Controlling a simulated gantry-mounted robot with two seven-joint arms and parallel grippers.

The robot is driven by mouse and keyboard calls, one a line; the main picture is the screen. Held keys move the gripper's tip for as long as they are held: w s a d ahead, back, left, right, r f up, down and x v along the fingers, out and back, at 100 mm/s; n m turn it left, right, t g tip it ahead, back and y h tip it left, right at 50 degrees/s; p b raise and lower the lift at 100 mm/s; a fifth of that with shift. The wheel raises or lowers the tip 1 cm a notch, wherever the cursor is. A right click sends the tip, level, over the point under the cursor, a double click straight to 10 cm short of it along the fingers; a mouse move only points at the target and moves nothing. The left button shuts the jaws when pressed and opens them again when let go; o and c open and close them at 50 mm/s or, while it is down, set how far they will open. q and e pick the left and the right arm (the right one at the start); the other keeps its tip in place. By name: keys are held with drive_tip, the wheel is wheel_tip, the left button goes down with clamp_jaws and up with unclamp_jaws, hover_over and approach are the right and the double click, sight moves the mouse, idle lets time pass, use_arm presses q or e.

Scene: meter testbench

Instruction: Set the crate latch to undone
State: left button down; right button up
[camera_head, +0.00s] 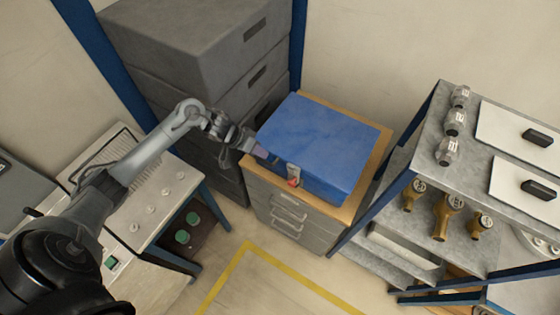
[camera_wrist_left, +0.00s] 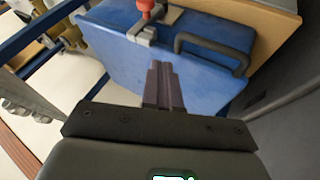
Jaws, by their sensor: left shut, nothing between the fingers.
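The blue crate (camera_head: 318,147) sits shut on a wood-topped drawer cabinet. Its latch (camera_head: 293,175), grey metal with a red part, is on the front face. In the left wrist view the latch (camera_wrist_left: 143,35) has a red knob, and a dark handle (camera_wrist_left: 215,52) is beside it on the blue crate (camera_wrist_left: 110,55). My left gripper (camera_head: 262,152) is at the crate's front left, apart from the latch. In the left wrist view its fingers (camera_wrist_left: 162,70) are together and empty, pointing at the blue face. I cannot tell whether they touch it. My right gripper is out of view.
Grey stacked cases (camera_head: 200,50) stand behind my left arm. A metal shelf (camera_head: 465,165) with meters and brass fittings is at the right. A test bench (camera_head: 150,215) is at the left. The floor in front of the cabinet (camera_head: 290,212) is clear, with yellow tape.

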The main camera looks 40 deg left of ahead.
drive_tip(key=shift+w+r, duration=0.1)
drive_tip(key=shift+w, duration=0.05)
use_arm(q)
drive_tip(key=x, duration=1)
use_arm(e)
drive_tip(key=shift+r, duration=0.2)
use_arm(q)
drive_tip(key=shift+w, duration=0.1)
